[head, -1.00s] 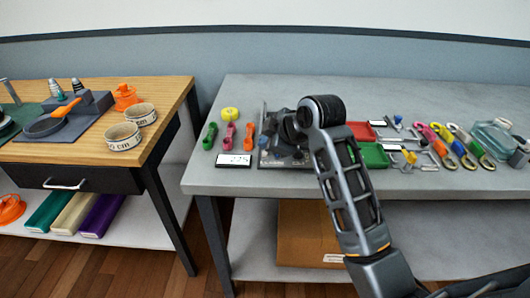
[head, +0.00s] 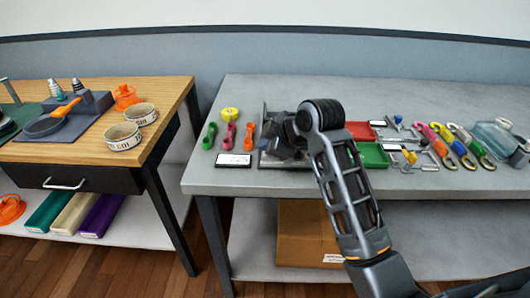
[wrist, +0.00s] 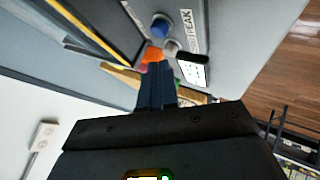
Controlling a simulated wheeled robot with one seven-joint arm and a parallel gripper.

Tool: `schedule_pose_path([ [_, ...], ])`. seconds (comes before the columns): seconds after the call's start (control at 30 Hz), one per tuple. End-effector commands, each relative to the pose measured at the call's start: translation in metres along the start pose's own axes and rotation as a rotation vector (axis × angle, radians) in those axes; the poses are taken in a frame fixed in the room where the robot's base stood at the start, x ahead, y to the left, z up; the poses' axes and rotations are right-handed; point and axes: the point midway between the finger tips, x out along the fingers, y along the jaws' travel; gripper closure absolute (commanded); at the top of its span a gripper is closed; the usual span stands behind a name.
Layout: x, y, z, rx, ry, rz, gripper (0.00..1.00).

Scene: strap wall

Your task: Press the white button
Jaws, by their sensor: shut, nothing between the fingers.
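In the wrist view a grey panel carries a blue round button (wrist: 161,25) and, just below it, a pale button (wrist: 171,47) that looks like the white one. A printed label (wrist: 188,30) stands to their right. My gripper (wrist: 155,68) is shut and empty. Its fingertips are close below the pale button, slightly left; I cannot tell whether they touch. An orange patch (wrist: 152,54) shows just past the tips. In the head view the panel (head: 266,158) stands on the grey bench, mostly hidden by my arm, and its buttons cannot be made out.
A white card (head: 233,160), green, pink and orange clips and a yellow tape roll (head: 230,114) lie left of the panel. Red and green trays (head: 372,155) and several carabiners (head: 452,146) lie to the right. A wooden table (head: 160,95) stands at the left.

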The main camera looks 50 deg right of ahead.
Motion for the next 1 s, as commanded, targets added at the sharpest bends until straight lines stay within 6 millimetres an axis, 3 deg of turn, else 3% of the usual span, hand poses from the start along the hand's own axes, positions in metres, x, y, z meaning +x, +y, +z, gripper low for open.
schedule_pose_path([
  [1.0,0.0056,-0.0041,0.0043,0.001,-0.001,-0.001,1.00],
])
